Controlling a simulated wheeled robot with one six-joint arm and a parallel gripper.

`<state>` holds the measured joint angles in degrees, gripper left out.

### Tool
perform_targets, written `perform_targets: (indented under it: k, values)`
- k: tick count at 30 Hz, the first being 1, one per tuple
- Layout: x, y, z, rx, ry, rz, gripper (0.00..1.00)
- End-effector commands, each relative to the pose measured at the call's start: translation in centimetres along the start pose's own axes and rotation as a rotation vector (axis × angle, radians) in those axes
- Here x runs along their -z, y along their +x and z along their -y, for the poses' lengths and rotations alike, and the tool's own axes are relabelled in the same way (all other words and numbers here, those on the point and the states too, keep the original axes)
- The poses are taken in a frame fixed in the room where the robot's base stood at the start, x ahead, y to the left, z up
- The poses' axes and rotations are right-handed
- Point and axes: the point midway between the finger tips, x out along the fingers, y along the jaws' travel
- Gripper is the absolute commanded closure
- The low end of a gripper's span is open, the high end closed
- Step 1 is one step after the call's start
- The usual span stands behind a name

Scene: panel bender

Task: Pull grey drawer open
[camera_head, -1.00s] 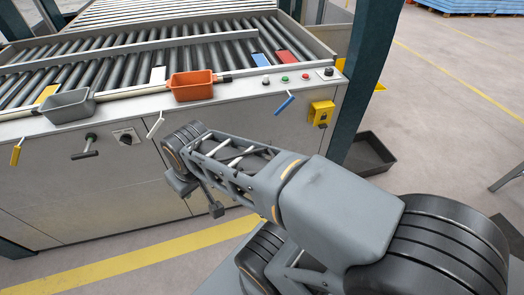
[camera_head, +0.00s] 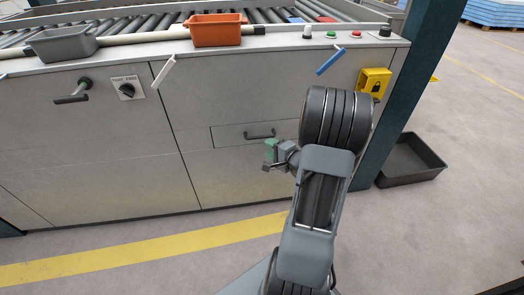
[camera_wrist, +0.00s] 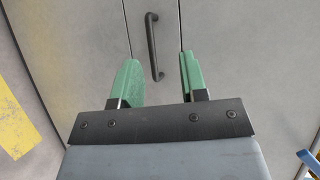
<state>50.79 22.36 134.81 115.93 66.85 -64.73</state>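The grey drawer (camera_head: 228,138) is a flat panel set low in the machine's front, and it sits shut, flush with the front. Its dark bar handle (camera_head: 260,135) lies level across the panel. The right part of the drawer is hidden behind my arm. My gripper (camera_head: 270,155) is just below and right of the handle, apart from it. In the wrist view the handle (camera_wrist: 152,48) stands upright beyond the two green fingers of my gripper (camera_wrist: 160,80). The fingers are spread apart with nothing between them but the handle's near end in line.
An orange bin (camera_head: 215,31) and a grey bin (camera_head: 62,43) sit on the machine's ledge. A blue lever (camera_head: 329,61) and a yellow lock box (camera_head: 373,82) are above right. A black tray (camera_head: 410,160) lies on the floor at right. The floor in front is clear.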

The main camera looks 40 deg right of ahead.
Motion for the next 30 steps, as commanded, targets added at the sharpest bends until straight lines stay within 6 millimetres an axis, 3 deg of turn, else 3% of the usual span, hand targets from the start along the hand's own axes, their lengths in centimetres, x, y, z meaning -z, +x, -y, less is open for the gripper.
perform_targets:
  k: [1,3,8,21,30]
  values:
    - [1.5,-0.2,-1.8,0.013,0.015,-0.055,0.60]
    - [3.0,-0.5,-2.6,0.027,0.024,-0.110,0.60]
    - [4.5,0.3,-3.3,0.040,0.031,-0.164,0.60]
    - [5.7,8.2,-3.0,0.039,0.032,-0.164,0.60]
    - [6.3,11.8,-2.8,0.039,0.032,-0.165,0.60]
